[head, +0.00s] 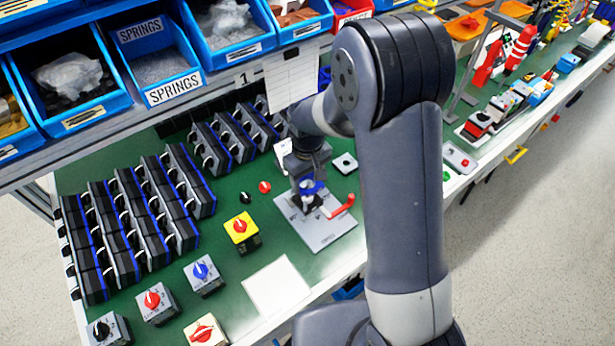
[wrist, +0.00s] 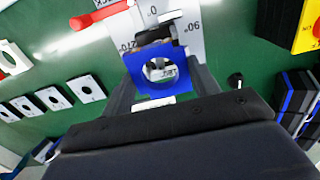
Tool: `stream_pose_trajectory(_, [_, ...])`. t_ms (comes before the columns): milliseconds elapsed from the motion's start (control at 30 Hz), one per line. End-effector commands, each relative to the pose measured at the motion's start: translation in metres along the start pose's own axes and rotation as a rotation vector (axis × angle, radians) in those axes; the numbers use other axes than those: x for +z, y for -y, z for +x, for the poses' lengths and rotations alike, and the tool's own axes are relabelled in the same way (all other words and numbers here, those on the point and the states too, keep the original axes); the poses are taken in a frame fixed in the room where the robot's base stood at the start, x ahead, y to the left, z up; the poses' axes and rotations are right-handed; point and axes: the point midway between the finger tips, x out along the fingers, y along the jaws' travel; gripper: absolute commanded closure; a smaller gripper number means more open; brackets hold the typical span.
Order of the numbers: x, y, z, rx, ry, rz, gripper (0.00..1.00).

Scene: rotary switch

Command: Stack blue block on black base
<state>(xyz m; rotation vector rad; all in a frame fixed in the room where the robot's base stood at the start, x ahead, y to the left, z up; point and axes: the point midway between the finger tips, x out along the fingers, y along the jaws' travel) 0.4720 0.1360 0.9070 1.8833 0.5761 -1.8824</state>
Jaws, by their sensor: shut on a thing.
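The blue block (head: 311,187) is a square blue piece with a round hole, as the wrist view (wrist: 179,73) shows. My gripper (head: 305,183) is shut on it, with one finger at each side. The black base (head: 305,203) is on a grey plate (head: 325,233) on the green bench. The blue block is right above the base. I cannot tell whether they touch. In the wrist view the dark part of the base (wrist: 152,38) is mostly hidden behind the blue block. The plate carries angle marks, 0, 90 and 270.
A red handle (head: 343,206) sticks out to the right of the base. A yellow switch with a red knob (head: 240,229) stands to the left. Rows of black-and-blue modules (head: 130,220) fill the left side. A white sheet (head: 276,286) lies in front. Blue bins (head: 160,50) hang behind.

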Motion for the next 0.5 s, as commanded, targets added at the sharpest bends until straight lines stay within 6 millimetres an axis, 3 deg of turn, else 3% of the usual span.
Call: stream_pose_trajectory(500, [0.0, 0.0, 0.017, 0.0, 0.0, 0.0, 0.65])
